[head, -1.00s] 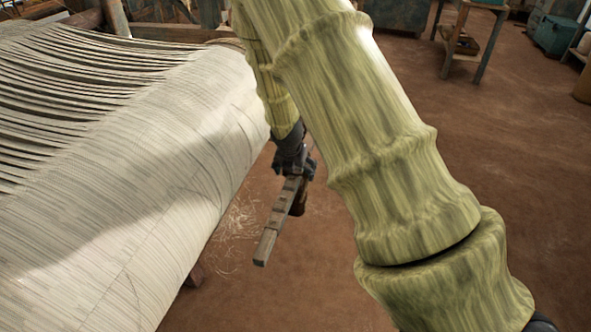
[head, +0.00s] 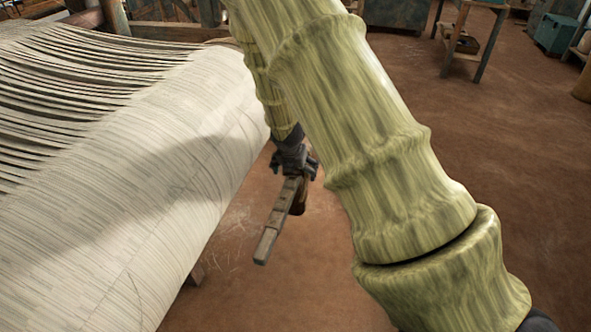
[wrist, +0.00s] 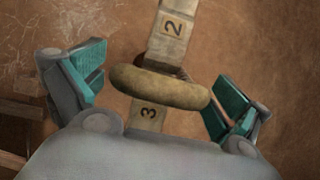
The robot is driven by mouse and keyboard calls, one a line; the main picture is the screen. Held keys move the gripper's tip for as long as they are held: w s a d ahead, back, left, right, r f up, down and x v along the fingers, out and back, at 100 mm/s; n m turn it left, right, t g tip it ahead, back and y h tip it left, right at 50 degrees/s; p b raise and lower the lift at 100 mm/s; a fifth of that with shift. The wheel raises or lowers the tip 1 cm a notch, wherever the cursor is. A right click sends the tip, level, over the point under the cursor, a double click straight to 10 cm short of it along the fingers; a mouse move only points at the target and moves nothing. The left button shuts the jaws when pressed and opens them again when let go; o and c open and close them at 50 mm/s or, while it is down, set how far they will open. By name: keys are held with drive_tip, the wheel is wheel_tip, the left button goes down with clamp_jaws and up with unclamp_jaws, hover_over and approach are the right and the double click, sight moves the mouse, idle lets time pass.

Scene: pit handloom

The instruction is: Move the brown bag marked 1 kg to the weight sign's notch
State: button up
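A wooden beam (head: 268,235) reaches out over the floor, with the signs 2 (wrist: 172,26) and 3 (wrist: 149,112) showing in the wrist view. A brown, rounded, sausage-shaped part of the bag (wrist: 160,87) lies across the beam between these signs. In the head view, the brown bag (head: 299,201) shows beside and below the beam. No 1 kg mark or weight sign is visible. My gripper (wrist: 163,72) is open, with its teal-padded fingers apart on both sides of the bag and gaps at its ends. It also shows in the head view (head: 295,168).
A large roll of pale threads (head: 170,170) fills the left, close to the beam. My arm covers much of the middle. A wooden stand (head: 465,40) and a teal box (head: 555,33) are at the back right. The brown floor is clear at right.

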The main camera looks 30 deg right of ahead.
drive_tip(key=shift+v, duration=3.8)
